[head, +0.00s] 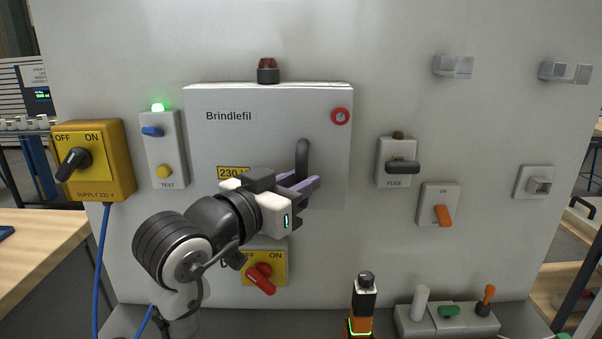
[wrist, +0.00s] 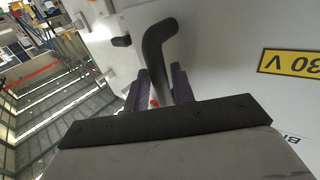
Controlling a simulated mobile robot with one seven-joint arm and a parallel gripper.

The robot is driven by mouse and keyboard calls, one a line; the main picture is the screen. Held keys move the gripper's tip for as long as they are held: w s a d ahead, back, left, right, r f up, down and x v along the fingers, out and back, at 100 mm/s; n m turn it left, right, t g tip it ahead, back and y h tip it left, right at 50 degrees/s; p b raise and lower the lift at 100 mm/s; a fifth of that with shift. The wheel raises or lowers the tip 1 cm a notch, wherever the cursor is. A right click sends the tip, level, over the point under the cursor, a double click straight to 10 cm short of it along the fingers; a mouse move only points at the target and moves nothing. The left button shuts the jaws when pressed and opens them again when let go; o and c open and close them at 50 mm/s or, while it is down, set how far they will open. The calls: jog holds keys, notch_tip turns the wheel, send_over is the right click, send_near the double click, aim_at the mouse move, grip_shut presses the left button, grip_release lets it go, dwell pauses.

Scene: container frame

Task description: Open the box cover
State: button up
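The box (head: 270,135) is a white panel-mounted box labelled "Brindlefil", with its cover lying flat and looking closed. A dark bent handle (head: 302,158) stands out at the right of the cover; it also shows in the wrist view (wrist: 157,45).
A yellow supply switch (head: 92,160) and a test unit (head: 164,150) with a lit green lamp are left of the box. A red rotary switch (head: 262,280) is below it. A fuse unit (head: 397,160) and an orange switch (head: 440,207) are to the right.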

jog(key=shift+w+d, duration=0.35)
jog(key=shift+w, duration=0.1)
grip_shut()
jog(key=shift+s, duration=0.1)
